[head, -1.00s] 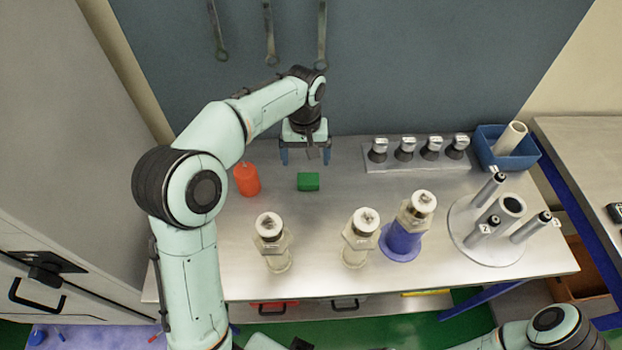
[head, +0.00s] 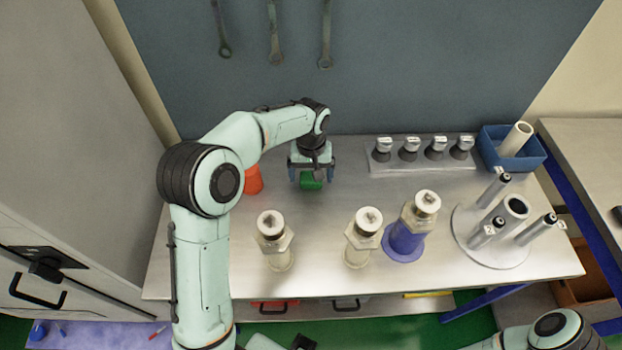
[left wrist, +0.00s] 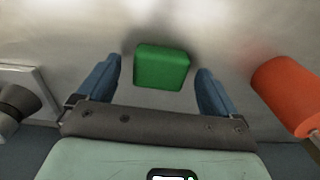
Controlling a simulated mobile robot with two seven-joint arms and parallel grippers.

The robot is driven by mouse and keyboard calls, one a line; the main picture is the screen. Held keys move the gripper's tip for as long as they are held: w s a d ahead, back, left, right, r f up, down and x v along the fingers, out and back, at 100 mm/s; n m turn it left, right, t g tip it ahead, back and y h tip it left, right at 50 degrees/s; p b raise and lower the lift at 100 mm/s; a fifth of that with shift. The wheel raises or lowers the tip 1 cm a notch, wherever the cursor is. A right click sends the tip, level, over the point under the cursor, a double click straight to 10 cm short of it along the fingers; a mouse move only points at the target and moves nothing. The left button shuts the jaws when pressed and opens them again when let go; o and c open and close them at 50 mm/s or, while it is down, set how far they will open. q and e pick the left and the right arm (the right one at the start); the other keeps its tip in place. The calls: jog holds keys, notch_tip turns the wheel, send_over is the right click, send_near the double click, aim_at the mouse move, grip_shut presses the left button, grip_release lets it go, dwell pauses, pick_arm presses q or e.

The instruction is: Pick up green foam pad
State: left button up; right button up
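The green foam pad (head: 311,183) is a small green block lying on the metal table, partly hidden by my gripper in the head view. In the left wrist view the pad (left wrist: 162,67) lies between and just beyond the two blue fingertips, with a gap on both sides. My left gripper (head: 311,179) is above the pad, pointing down. Its fingers (left wrist: 160,72) are open and hold nothing. My right gripper cannot be made out; only part of my right arm shows at the bottom right of the head view.
An orange-red cylinder (head: 253,181) stands close left of the pad. Several pale cylinders stand in front, one on a blue base (head: 403,243). A rack of several dark-based parts (head: 420,164), a blue bin (head: 540,158) and a round stand (head: 490,252) are to the right.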

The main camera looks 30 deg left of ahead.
aim_at(311, 177)
pick_arm(q)
jog(key=c, duration=1)
notch_tip(311, 177, up, 20)
jog(key=p, duration=0.3)
pick_arm(e)
jog(key=shift+t, duration=0.3)
jog(key=w+r, duration=0.1)
jog(key=r, duration=0.1)
jog(key=w+r, duration=0.2)
jog(key=shift+w+r, duration=0.2)
jog(key=shift+w, duration=0.05)
pick_arm(q)
jog(key=o, duration=0.3)
jog(key=shift+c, duration=1.1)
